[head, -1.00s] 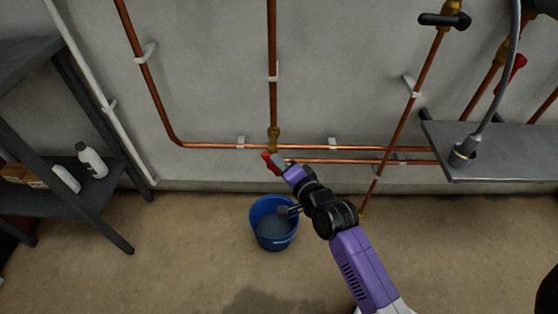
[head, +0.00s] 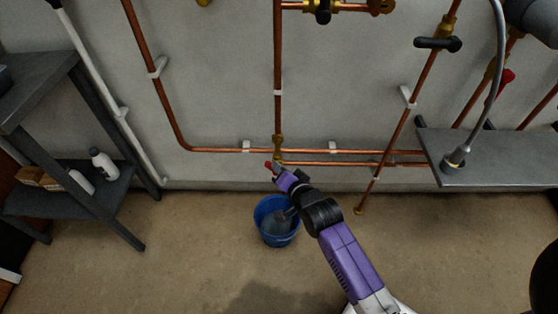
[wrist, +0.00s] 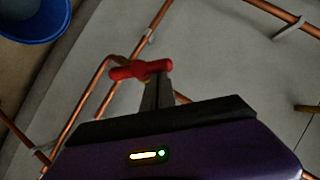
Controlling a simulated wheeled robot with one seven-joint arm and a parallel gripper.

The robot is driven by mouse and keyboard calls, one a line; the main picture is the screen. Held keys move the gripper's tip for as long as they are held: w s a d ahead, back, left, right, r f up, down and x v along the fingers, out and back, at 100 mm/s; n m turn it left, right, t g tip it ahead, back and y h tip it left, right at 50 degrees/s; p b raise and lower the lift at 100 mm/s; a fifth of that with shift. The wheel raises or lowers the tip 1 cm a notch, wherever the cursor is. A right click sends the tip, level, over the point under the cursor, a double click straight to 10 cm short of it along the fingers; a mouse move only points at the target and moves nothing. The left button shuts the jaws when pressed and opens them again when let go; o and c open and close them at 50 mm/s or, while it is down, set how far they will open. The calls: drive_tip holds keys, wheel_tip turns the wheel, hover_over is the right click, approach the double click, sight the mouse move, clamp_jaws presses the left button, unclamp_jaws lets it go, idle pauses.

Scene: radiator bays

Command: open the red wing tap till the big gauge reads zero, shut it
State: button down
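The red wing tap (head: 270,166) is at the foot of the middle vertical copper pipe, low on the wall. It also shows in the wrist view (wrist: 128,72), its wings lying across the picture. My gripper (head: 276,171) reaches it from the lower right. In the wrist view its grey fingers (wrist: 157,80) are close together, with their tips at the right half of the red wing. I cannot tell whether the wing is pinched between them or only touched. A blue bucket (head: 262,213) with greyish contents stands on the floor below the tap. No big gauge is in view.
A metal shelf (head: 490,165) carrying a grey hose fitting juts from the wall at right. A dark rack (head: 95,205) with bottles stands at left. A black-handled valve (head: 437,44) and another red handle (head: 507,76) are at upper right. The floor left of the bucket is clear.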

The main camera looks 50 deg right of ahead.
drive_tip(key=w+n+g, duration=0.1)
drive_tip(key=w+a+n+g+h, duration=0.1)
drive_tip(key=n+g, duration=0.1)
drive_tip(key=w+a+f+n+g+h+p, duration=0.1)
drive_tip(key=shift+a+n+g, duration=0.1)
drive_tip(key=shift+n+g, duration=0.2)
drive_tip(key=shift+g, duration=0.1)
idle(0.6)
drive_tip(key=shift+s+f, duration=0.1)
idle(0.4)
